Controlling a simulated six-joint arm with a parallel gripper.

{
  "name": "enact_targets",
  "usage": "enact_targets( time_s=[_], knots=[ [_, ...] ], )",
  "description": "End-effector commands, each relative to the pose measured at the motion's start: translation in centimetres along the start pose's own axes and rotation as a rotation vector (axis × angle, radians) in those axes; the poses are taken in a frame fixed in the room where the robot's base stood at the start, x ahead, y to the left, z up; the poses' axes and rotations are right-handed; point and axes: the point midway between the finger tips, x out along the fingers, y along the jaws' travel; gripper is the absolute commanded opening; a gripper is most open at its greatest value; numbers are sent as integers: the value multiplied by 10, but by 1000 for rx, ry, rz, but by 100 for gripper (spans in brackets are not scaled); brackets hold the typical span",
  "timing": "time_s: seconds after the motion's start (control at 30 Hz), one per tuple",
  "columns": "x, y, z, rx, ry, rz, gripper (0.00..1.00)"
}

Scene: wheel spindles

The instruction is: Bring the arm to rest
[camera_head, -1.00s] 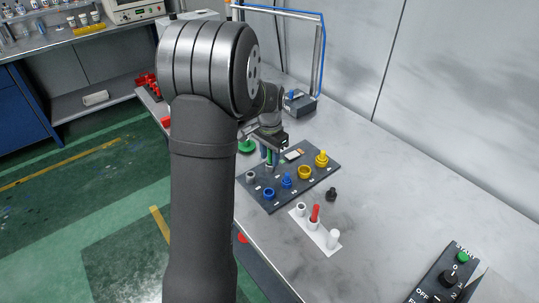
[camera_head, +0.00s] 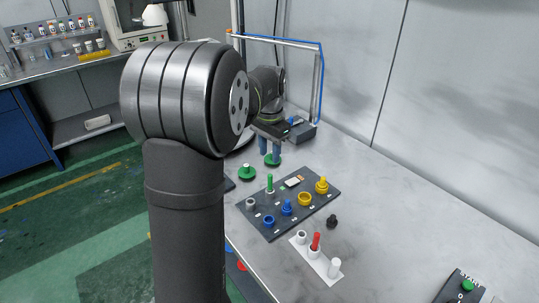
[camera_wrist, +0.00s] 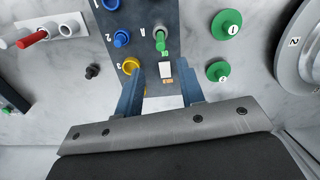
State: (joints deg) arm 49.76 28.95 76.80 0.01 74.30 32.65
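My gripper (camera_head: 269,146) is open and empty, raised behind the far edge of the dark spindle board (camera_head: 266,233). In the wrist view my two blue-grey fingers (camera_wrist: 162,92) are spread apart with nothing between them. The board carries a green spindle (camera_head: 270,183), a blue spindle (camera_head: 287,207), a yellow spindle (camera_head: 321,185), a blue ring (camera_head: 269,221), a yellow ring (camera_head: 304,199) and a grey ring (camera_head: 250,204).
Two green wheels (camera_head: 246,173) stand on the table behind the board. A white strip (camera_head: 326,267) holds a red peg (camera_head: 315,241) and white parts. A black knob (camera_head: 332,221) lies beside the board. A blue-edged frame (camera_head: 322,80) stands behind. The right tabletop is mostly clear.

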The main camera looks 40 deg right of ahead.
Motion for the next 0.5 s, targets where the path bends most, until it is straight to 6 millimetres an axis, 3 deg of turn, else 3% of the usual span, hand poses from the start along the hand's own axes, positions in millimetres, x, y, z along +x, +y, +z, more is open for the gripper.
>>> enact_targets(
  time_s=[0.27, 0.5],
  knots=[
    [4, 0, 0, 0, 0, 0, 36],
    [38, 0, 0, 0, -2, 2, 36]
  ],
)
